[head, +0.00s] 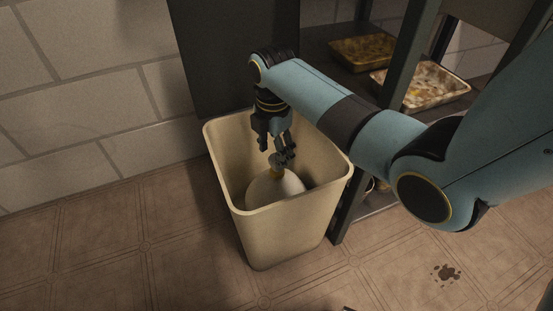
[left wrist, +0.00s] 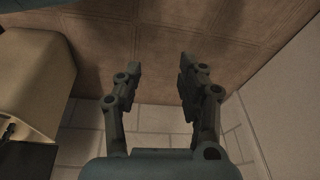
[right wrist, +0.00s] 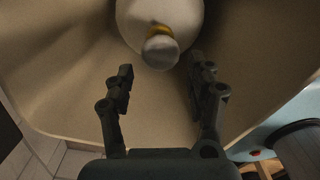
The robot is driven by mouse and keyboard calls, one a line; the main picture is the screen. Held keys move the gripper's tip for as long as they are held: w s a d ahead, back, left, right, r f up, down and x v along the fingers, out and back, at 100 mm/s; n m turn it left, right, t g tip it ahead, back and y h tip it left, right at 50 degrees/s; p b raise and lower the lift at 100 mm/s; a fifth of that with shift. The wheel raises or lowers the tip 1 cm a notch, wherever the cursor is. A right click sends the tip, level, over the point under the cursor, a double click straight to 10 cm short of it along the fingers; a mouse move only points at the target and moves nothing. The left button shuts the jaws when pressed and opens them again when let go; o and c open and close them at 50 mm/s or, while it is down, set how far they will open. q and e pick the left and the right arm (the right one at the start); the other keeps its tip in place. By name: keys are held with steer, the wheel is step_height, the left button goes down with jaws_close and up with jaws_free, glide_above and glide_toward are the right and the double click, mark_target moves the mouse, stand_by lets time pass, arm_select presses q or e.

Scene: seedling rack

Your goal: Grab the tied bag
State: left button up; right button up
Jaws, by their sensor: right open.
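The tied bag (head: 274,188) is pale and round with a yellow tie at its neck. It sits inside the beige bin (head: 283,231). In the right wrist view the bag (right wrist: 160,18) shows at the top, with its tied knot (right wrist: 160,50) toward me. My right gripper (head: 277,151) points down into the bin, just above the knot. In the right wrist view its fingers (right wrist: 160,80) are spread with nothing between them, and the knot lies just beyond the tips. My left gripper (left wrist: 160,72) is open and empty over the tiled floor, away from the bag. It does not show in the head view.
A dark shelf rack (head: 340,200) stands right of the bin, holding trays (head: 420,86). A dark panel (head: 232,60) and a block wall (head: 80,90) are behind. The tiled floor (head: 130,250) is clear at front left. A dark stain (head: 446,273) lies at right.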

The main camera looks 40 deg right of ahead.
mark_target(271, 186)
steer(key=shift+d+f+b, duration=0.15)
steer(key=shift+f+b, duration=0.3)
steer(key=shift+f, duration=0.3)
steer(key=shift+s+d+f+b, duration=0.1)
steer(key=shift+d+f+b, duration=0.1)
steer(key=shift+f+b, duration=0.35)
steer(key=shift+d+f+b, duration=0.2)
steer(key=shift+f+b, duration=0.5)
steer(key=shift+f, duration=0.25)
steer(key=shift+f+b, duration=0.4)
steer(key=shift+f, duration=0.15)
arm_select(q)
steer(key=w+f+t, duration=0.3)
steer(key=t, duration=0.1)
steer(key=shift+w+d+f, duration=0.2)
steer(key=shift+d+f, duration=0.1)
steer(key=shift+f, duration=0.1)
arm_select(e)
jaws_close()
steer(key=shift+r, duration=0.1)
